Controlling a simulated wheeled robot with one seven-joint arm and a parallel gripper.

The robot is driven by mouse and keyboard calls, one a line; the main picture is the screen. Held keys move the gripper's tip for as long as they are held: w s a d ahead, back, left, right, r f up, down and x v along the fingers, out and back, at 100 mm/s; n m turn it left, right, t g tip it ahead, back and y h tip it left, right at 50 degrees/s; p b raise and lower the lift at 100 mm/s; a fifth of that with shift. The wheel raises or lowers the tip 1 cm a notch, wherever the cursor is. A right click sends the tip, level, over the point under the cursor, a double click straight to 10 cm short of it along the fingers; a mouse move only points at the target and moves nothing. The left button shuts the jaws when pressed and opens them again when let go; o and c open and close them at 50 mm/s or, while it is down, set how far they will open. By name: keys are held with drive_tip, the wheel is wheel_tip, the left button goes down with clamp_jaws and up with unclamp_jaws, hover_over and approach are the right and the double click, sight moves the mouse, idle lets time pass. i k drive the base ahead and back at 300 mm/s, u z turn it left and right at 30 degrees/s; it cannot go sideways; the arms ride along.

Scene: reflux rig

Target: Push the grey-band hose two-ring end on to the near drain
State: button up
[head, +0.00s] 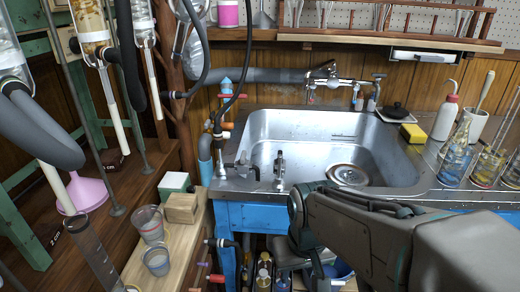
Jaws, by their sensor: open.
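I cannot make out a grey band or a two-ring end on any hose for certain. A thin black hose (245,62) runs down from the top to fittings at the sink's left rear corner. A short dark hose end (222,243) with light rings shows below the counter's left front corner. A blue-grey drain pipe (205,158) stands at the sink's left edge; I cannot tell whether it is the near drain. My gripper (322,282) points down in front of the sink cabinet, low in the picture. It is open, partly cut off, and I see nothing held in it.
The steel sink (310,153) has small taps on its front left rim. A wooden bench (185,245) with beakers and a wooden block stands left. Bottles and cans crowd the floor under the sink. Glassware, a sponge (413,133) and a wash bottle (445,118) stand right.

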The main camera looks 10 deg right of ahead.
sight(219, 243)
drive_tip(key=u, duration=2.25)
drive_tip(key=k, duration=1.05)
drive_tip(key=z, duration=1.5)
drive_tip(key=i, duration=0.5)
